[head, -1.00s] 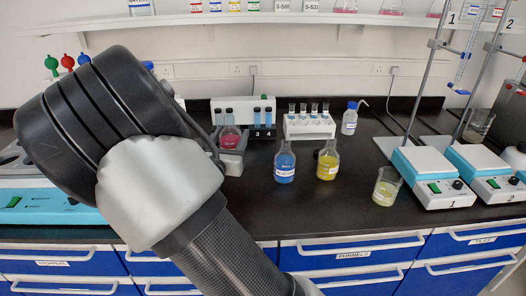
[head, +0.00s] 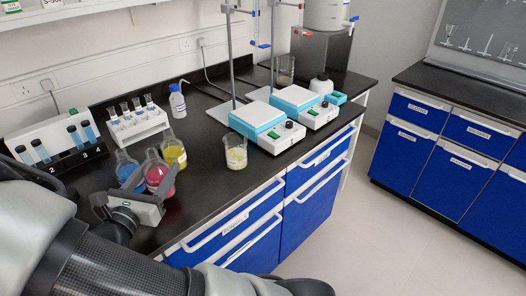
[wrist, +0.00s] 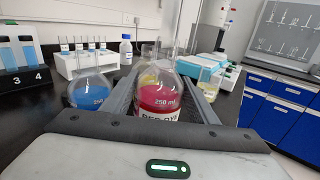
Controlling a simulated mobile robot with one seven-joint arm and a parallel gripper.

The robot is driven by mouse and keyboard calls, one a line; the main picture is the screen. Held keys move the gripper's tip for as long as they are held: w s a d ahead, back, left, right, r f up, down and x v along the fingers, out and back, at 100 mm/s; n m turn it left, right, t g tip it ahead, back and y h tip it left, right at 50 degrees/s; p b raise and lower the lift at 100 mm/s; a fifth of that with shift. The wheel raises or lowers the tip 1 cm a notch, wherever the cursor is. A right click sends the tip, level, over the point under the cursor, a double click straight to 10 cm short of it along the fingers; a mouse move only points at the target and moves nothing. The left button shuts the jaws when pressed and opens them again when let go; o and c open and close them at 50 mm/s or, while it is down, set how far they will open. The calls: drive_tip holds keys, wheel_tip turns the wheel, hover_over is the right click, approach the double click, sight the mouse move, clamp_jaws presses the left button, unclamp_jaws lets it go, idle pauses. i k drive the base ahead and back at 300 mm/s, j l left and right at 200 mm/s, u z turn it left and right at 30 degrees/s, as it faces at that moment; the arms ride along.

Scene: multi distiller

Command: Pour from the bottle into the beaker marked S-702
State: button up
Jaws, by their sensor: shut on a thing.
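My gripper (head: 150,196) is shut on a round flask of red liquid (head: 158,178). In the wrist view the red flask (wrist: 158,98) stands upright between the fingers, its label partly hidden by the gripper's edge. A beaker with pale yellow liquid (head: 236,155) stands on the bench to the right of my gripper, near the front edge. Another beaker (head: 285,70) stands at the back by the wall. I cannot read a mark S-702 on either beaker.
A blue flask (head: 128,172) and a yellow flask (head: 174,153) stand close to the held flask. Behind are a vial rack (head: 137,125) and a wash bottle (head: 177,103). Hotplates with stands (head: 258,125) are on the right. Bench between yellow flask and beaker is clear.

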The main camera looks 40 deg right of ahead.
sight(235, 143)
drive_tip(key=z, duration=0.35)
drive_tip(key=k+l, duration=0.1)
drive_tip(key=l, duration=0.4)
drive_tip(key=i+l, duration=0.1)
drive_tip(key=l, duration=0.35)
drive_tip(key=i+l, duration=0.1)
drive_tip(key=l, duration=0.35)
